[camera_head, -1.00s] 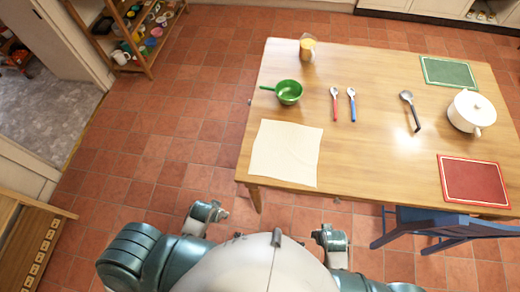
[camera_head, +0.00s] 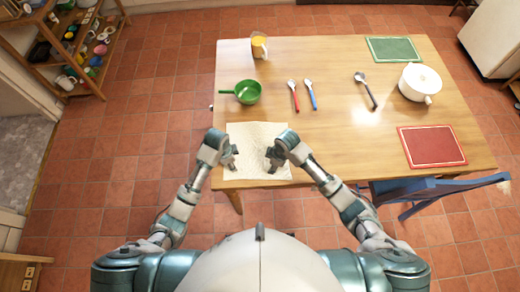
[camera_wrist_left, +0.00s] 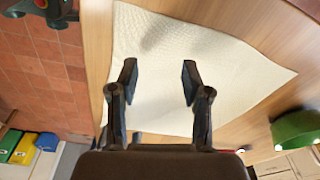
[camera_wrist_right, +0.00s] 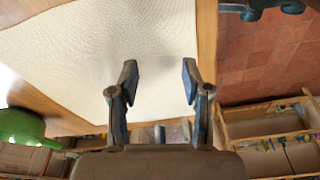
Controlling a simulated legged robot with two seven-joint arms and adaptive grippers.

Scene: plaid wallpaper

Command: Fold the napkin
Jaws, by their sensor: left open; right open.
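The cream napkin (camera_head: 258,138) lies flat and unfolded on the near left corner of the wooden table. It also fills much of the left wrist view (camera_wrist_left: 165,50) and the right wrist view (camera_wrist_right: 100,50). My left gripper (camera_head: 233,160) is open and empty over the napkin's left side. My right gripper (camera_head: 270,160) is open and empty over its right side. In the wrist views, the fingers of the left gripper (camera_wrist_left: 158,75) and the right gripper (camera_wrist_right: 157,75) stand apart with nothing between them. I cannot tell whether the fingertips touch the cloth.
A blue chair (camera_head: 430,190) is at right.

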